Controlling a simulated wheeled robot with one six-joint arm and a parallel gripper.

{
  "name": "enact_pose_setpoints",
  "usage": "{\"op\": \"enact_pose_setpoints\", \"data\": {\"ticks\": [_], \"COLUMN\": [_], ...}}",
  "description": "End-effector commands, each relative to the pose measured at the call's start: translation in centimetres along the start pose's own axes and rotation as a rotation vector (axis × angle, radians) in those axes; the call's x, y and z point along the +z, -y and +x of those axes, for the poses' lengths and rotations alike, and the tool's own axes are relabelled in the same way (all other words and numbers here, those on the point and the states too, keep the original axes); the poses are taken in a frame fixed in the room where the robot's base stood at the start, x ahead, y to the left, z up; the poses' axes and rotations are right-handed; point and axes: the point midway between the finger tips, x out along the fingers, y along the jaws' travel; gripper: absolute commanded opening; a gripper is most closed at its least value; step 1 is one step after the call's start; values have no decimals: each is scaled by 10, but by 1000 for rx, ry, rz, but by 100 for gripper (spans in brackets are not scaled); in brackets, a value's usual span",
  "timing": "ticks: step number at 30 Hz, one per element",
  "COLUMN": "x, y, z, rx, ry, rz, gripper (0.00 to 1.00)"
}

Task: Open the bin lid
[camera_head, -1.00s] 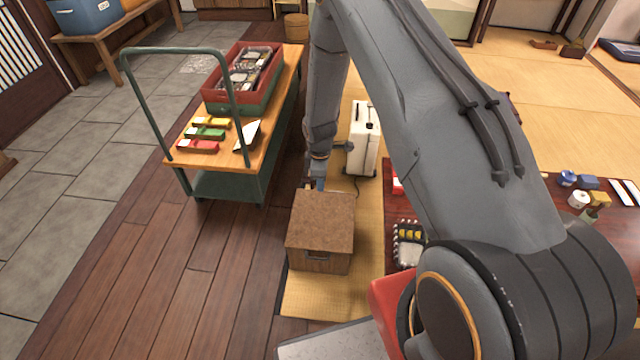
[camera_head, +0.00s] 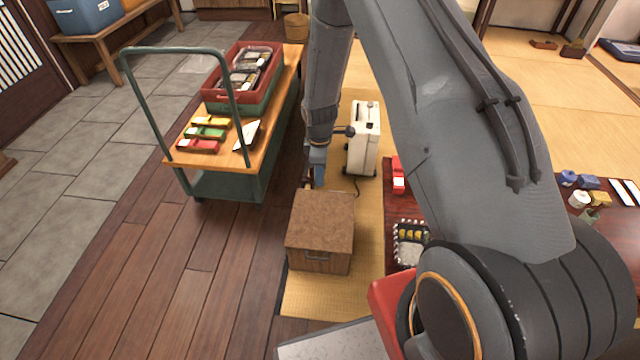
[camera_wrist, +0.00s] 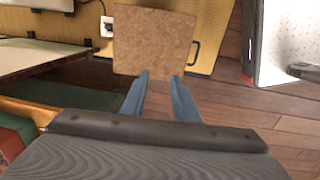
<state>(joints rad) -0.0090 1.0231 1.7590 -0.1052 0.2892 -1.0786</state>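The bin is a brown box with a flat, speckled brown lid (camera_head: 322,222) and a dark handle on its front side (camera_head: 317,257). It stands on the straw mat beside the cart, and the lid looks shut. My gripper (camera_head: 312,183) is at the bin's far edge, pointing down. In the wrist view, the lid (camera_wrist: 155,38) lies just beyond my two blue fingers (camera_wrist: 160,76). The fingers are apart with nothing between them. I cannot tell whether they touch the lid's edge.
A green cart (camera_head: 232,185) with a wooden top stands left of the bin, carrying a red crate (camera_head: 221,93) and small colored boxes. A white wheeled unit (camera_head: 362,145) stands behind, right of my gripper. A low red-brown table (camera_head: 398,222) is at right. Wooden floor at front left is clear.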

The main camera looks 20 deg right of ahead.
Motion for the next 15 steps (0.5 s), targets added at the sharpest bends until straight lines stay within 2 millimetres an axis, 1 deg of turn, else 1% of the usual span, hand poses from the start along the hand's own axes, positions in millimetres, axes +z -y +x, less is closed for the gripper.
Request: {"op": "enact_pose_setpoints", "data": {"ticks": [1, 3, 6, 15], "x": [0, 0, 0, 0], "y": [-1, -1, 0, 0], "z": [-8, -15, -21, -23], "rx": [2, 2, 1, 0], "ry": [-1, -1, 0, 0], "rz": [0, 0, 0, 0], "gripper": [28, 28, 28, 28]}}
